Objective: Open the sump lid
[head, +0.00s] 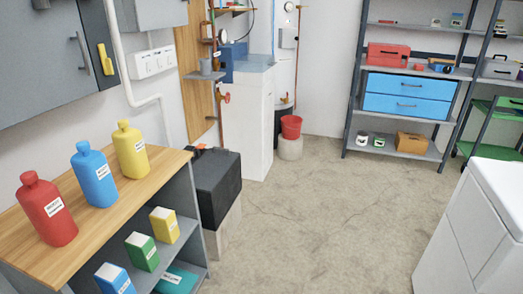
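I cannot make out a sump or its lid in the head view. Neither of my grippers is in view. The concrete floor (300,220) shows faint crack lines in the middle, but no lid that I can identify there. The floor behind the white appliance and below the picture's lower edge is hidden or out of view.
A wooden-topped shelf unit (120,215) with bottles stands at left, a dark box (217,185) beside it. Metal shelving (352,110) is at back right, a white appliance (470,230) at right. The middle floor is clear.

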